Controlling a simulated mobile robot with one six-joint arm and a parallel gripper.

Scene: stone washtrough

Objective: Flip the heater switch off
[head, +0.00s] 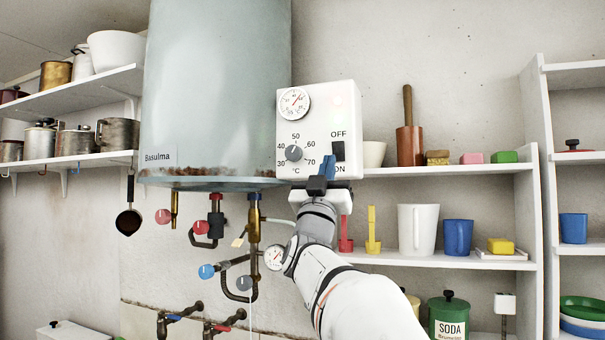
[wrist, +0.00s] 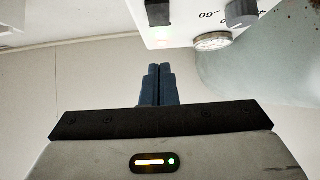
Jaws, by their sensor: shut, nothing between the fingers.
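The heater switch (head: 338,151) is a dark rocker on the white control box (head: 350,105), with OFF printed above it and ON below. Which end is pressed in I cannot tell. It also shows at the top of the wrist view (wrist: 158,12), where the box appears upside down. A faint reddish glow shows on the box. My gripper (head: 328,163) has its blue fingers together and empty, in front of the box at the switch's lower left in the head view. In the wrist view the fingertips (wrist: 159,68) are in line with the switch; contact is not visible.
The grey-blue boiler tank (head: 215,90) is left of the box, with pipes and valves (head: 254,235) below. A dial knob (head: 294,153) and gauge (head: 294,103) are on the box. Shelves (head: 450,260) with mugs and blocks stand close on the right.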

